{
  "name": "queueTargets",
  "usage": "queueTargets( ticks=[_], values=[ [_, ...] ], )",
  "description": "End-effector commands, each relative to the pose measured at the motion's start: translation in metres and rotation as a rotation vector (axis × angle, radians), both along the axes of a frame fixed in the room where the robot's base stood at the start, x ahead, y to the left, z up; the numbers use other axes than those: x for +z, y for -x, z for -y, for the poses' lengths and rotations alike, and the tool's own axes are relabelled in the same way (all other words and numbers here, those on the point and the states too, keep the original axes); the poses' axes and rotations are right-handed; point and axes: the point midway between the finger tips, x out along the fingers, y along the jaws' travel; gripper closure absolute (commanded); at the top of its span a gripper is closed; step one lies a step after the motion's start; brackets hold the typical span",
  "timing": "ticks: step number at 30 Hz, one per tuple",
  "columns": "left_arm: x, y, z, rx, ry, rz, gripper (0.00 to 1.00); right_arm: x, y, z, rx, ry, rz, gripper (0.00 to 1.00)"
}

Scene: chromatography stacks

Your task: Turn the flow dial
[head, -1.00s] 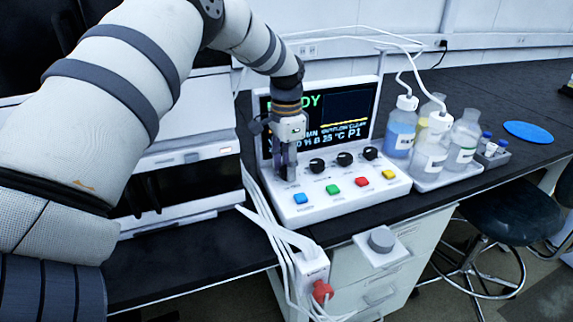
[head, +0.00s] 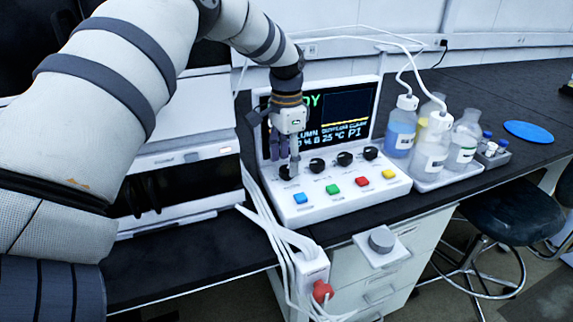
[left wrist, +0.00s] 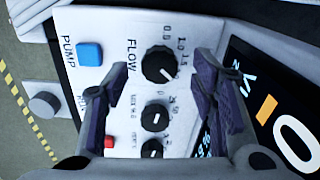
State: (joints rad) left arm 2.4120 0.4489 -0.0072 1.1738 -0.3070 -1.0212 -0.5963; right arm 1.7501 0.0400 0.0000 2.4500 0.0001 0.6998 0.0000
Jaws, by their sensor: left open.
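The flow dial is the black round knob at the left end of the knob row; it shows in the head view (head: 286,172) and, beside the word FLOW, in the left wrist view (left wrist: 158,68). Its white pointer line shows in the wrist view. My left gripper (head: 286,158) is over that end of the panel, pointing down. In the wrist view my left gripper (left wrist: 150,80) is open, its purple fingers apart, one on each side of the dial in the picture. I see no finger clearly touching it. My right gripper is not in view.
The white control panel (head: 340,197) has more black knobs to the right, several coloured buttons in front and a screen (head: 350,110) behind. Bottles (head: 430,155) stand in a tray on the right. White cables and a red plug (head: 322,290) hang at the bench front.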

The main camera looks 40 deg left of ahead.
Motion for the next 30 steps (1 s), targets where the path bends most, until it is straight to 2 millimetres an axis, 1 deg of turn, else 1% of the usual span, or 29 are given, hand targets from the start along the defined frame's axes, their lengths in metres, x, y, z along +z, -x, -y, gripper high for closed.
queueTargets(
  ticks=[1, 6, 9, 12, 16, 30],
  values=[
    [0.015, -0.001, 0.000, 0.000, -0.001, 0.007, 0.48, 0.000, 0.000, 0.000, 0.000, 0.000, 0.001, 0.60],
    [0.062, -0.001, 0.000, 0.000, -0.002, 0.006, 0.48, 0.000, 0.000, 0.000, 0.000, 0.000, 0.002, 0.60],
    [0.082, -0.001, 0.000, 0.000, -0.002, 0.004, 0.48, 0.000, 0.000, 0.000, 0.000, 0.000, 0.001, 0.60],
    [0.095, 0.000, 0.000, 0.000, -0.001, 0.003, 0.48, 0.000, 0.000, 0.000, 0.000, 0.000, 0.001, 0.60],
    [0.100, 0.000, 0.000, 0.000, 0.000, 0.000, 0.48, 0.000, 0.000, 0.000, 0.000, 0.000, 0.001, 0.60],
    [0.100, 0.000, 0.000, 0.000, 0.000, 0.000, 0.48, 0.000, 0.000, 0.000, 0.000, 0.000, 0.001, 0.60]
  ],
)
